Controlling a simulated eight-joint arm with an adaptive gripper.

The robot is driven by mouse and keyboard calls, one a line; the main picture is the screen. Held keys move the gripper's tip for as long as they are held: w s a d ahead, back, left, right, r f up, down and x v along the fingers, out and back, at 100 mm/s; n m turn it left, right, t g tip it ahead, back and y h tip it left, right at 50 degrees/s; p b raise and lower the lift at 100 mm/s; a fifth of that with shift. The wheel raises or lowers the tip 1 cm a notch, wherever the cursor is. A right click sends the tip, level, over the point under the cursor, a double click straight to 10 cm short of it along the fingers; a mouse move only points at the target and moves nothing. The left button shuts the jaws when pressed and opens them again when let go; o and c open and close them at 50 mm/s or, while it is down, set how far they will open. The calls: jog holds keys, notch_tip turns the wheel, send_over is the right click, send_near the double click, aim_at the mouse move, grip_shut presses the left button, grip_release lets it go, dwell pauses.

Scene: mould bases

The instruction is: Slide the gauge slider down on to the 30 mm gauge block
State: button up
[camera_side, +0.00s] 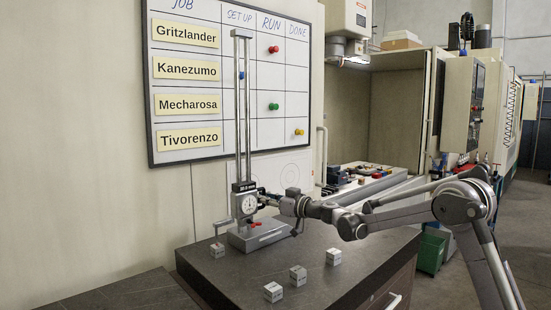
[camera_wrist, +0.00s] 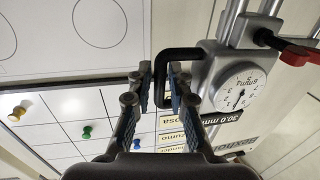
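The gauge slider (camera_side: 249,204) has a round dial and sits low on the twin columns (camera_side: 242,110) of a height gauge. It also shows in the wrist view (camera_wrist: 240,88) beside a label reading 30.0 mm. Its black handle (camera_wrist: 182,53) is a loop. My gripper (camera_wrist: 160,82) has its fingers on both sides of the handle's bar, seemingly closed on it. In the side view my gripper (camera_side: 278,204) is right of the slider. A small block (camera_side: 217,250) stands below the slider's jaw (camera_side: 223,224); its marking is unreadable, and contact is unclear.
The gauge base (camera_side: 260,236) stands on a dark bench top (camera_side: 235,275). Loose blocks lie in front: one (camera_side: 273,292), another (camera_side: 298,275) and one farther right (camera_side: 333,256). A job board (camera_side: 200,60) hangs behind the columns. A red lever (camera_wrist: 298,55) shows on the gauge.

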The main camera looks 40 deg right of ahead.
jog(key=s+d, duration=0.1)
jog(key=s, duration=0.6)
jog(key=shift+s+d, duration=0.2)
jog(key=shift+d, duration=0.05)
jog(key=shift+r, duration=0.1)
